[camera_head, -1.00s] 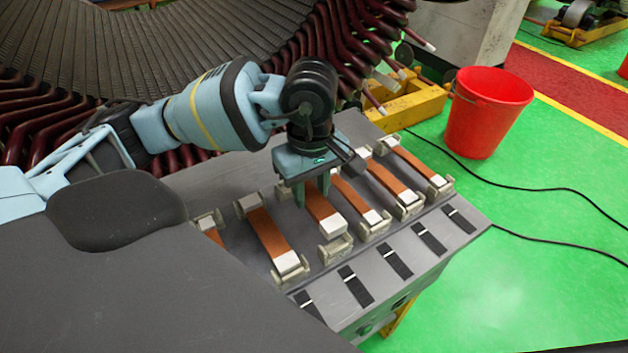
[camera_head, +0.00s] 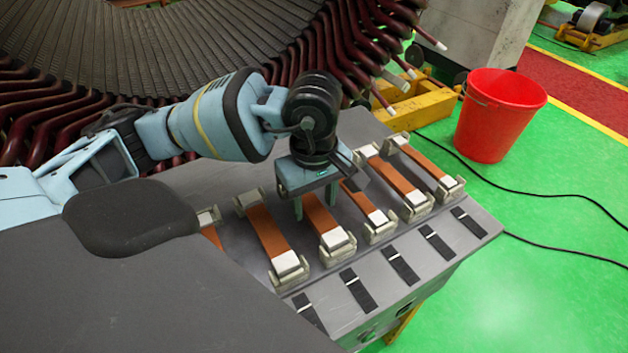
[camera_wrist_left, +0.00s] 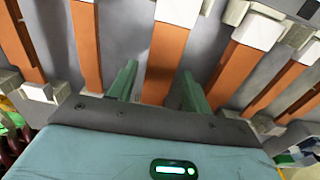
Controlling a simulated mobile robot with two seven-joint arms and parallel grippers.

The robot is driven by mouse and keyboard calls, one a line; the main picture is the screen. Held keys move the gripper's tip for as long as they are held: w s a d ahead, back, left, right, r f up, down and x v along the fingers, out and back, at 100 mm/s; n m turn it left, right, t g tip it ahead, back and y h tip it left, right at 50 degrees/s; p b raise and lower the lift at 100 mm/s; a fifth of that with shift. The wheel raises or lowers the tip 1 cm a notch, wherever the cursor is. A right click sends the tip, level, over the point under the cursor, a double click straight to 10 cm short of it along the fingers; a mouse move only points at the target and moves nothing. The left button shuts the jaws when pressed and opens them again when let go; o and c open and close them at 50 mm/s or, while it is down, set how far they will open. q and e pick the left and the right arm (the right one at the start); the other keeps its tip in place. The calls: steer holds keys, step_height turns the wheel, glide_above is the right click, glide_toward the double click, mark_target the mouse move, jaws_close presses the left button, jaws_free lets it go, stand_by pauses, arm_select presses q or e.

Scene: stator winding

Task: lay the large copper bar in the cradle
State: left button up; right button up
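The large copper bar (camera_head: 320,217), orange-brown with white ends, lies under my left gripper. Its near white end (camera_head: 334,239) sits in a pale cradle (camera_head: 338,254). Its far end is hidden behind the gripper. My left gripper (camera_head: 315,203) is low over the bar with its green fingers spread, one on each side. In the left wrist view the bar (camera_wrist_left: 167,52) runs between the fingers (camera_wrist_left: 157,85) with a gap on both sides. My right gripper is not in view.
Other copper bars rest in cradles on both sides, such as one to the left (camera_head: 268,232) and one to the right (camera_head: 398,178). Black strips (camera_head: 400,264) line the table's front. A red bucket (camera_head: 497,115) stands on the green floor.

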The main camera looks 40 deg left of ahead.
mark_target(314, 208)
arm_select(q)
steer(key=shift+o, duration=0.7)
steer(key=shift+f, duration=0.1)
steer(key=shift+r, duration=4)
steer(key=shift+f, duration=0.1)
